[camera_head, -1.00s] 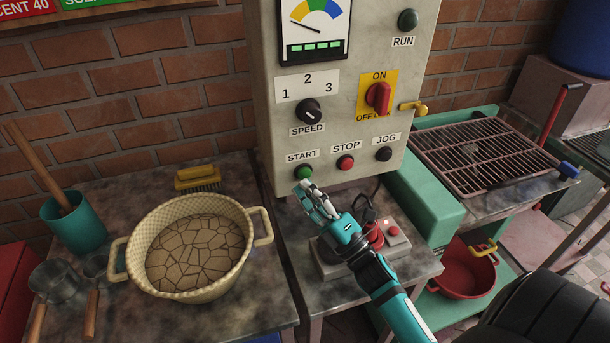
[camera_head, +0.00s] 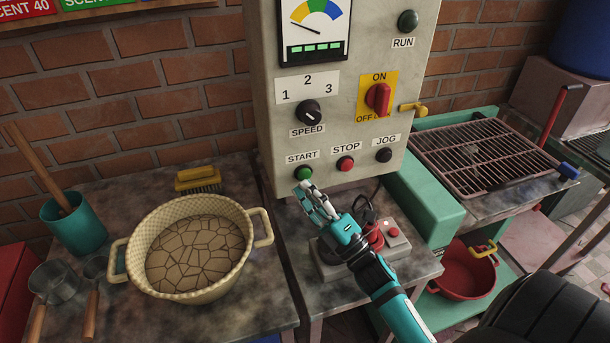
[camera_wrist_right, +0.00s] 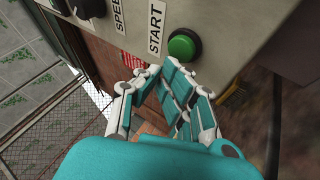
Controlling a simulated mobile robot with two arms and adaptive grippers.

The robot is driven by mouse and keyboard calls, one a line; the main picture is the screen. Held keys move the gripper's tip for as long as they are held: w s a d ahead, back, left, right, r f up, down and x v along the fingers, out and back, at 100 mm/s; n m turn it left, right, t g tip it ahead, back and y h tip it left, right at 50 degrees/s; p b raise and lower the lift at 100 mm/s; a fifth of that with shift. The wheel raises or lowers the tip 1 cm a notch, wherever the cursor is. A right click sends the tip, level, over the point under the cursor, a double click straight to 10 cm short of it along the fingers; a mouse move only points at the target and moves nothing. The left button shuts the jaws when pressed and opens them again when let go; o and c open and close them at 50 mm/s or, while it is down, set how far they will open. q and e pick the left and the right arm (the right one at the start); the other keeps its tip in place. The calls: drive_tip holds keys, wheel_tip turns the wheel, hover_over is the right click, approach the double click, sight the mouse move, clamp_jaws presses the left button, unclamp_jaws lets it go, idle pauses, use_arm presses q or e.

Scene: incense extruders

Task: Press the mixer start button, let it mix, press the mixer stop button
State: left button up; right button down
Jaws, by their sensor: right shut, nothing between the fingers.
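The green START button (camera_head: 304,173) is on the lower left of the grey control panel (camera_head: 345,150). The red STOP button (camera_head: 346,163) is to its right, with the black JOG button (camera_head: 384,154) beyond. My right gripper (camera_head: 305,188) is shut and empty, its fingertips just below the START button in the head view. In the right wrist view the green START button (camera_wrist_right: 183,46) stands in front of the fingers (camera_wrist_right: 160,70), with a small gap apparent. The green RUN lamp (camera_head: 408,19) looks dark. My left gripper is not in view.
A red ON/OFF switch (camera_head: 378,97) and black speed knob (camera_head: 309,111) sit above the buttons. A small box with red buttons (camera_head: 393,235) is beneath my right forearm. A cream colander (camera_head: 262,226) and teal cup (camera_head: 75,226) stand left; a grill rack (camera_head: 487,155) is right.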

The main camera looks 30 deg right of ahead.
drive_tip(key=shift+w, duration=0.15)
idle(0.3)
drive_tip(key=shift+w+d, duration=0.1)
drive_tip(key=shift+w, duration=0.2)
